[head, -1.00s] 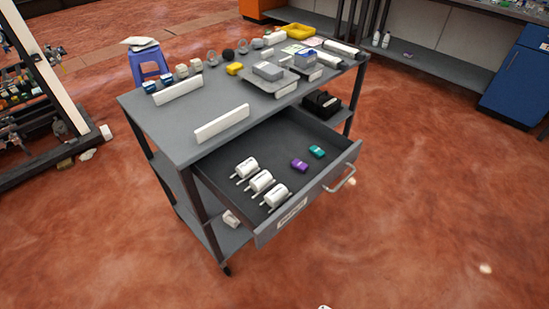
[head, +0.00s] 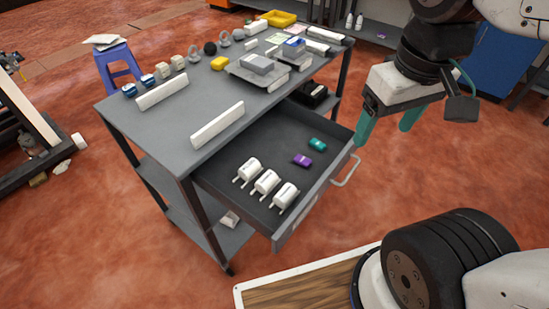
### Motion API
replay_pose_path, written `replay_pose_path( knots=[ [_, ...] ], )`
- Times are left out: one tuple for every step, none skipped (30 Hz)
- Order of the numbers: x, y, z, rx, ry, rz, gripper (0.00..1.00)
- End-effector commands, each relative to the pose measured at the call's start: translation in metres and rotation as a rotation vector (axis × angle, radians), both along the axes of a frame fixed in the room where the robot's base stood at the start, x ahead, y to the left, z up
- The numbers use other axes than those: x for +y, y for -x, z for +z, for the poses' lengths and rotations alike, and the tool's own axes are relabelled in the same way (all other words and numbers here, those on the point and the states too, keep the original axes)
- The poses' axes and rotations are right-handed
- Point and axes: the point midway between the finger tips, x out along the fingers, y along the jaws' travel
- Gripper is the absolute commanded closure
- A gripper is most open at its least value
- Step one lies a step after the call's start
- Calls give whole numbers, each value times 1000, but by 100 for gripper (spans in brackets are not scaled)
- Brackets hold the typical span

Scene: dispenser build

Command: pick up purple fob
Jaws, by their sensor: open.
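The purple fob (head: 302,160) lies in the open drawer (head: 236,185) of the grey cart, towards the drawer's front panel. A teal fob (head: 317,144) lies just behind it, up and to the right. My gripper (head: 386,128) hangs to the right of the drawer with its two teal fingers apart and nothing between them. It is clear of the purple fob and beyond the drawer's front panel in the picture. Nothing covers the purple fob.
Several white plug-like parts (head: 266,181) lie in the drawer's left part. The drawer handle (head: 346,171) sticks out below my gripper. White bars (head: 218,126), a grey scale-like device (head: 257,66) and a yellow tray (head: 270,19) are on the cart top (head: 190,109). A blue stool (head: 117,66) stands behind.

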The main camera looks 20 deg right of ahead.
Motion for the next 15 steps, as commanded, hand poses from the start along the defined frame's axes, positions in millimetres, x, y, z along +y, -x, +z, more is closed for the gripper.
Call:
replay_pose_path(
  knots=[
    [0, -10, -4, 11, 8, 69, 27],
    [1, -17, -7, 17, 13, 128, 27],
    [2, -29, -12, 23, 21, 221, 27],
    [3, -38, -16, 28, 28, 300, 27],
    [4, -49, -21, 33, 35, 384, 27],
    [6, -62, -29, 40, 43, 502, 27],
    [7, -73, -36, 45, 50, 594, 27],
    [9, -84, -43, 48, 57, 687, 27],
    [11, -97, -53, 54, 65, 809, 27],
    [12, -107, -61, 57, 70, 900, 27],
    [14, -117, -69, 60, 75, 991, 27],
    [15, -129, -82, 64, 81, 1113, 27],
    [16, -138, -91, 67, 86, 1204, 27],
    [17, -147, -101, 69, 90, 1294, 27],
    [19, -158, -115, 71, 94, 1410, 27]
  ],
)
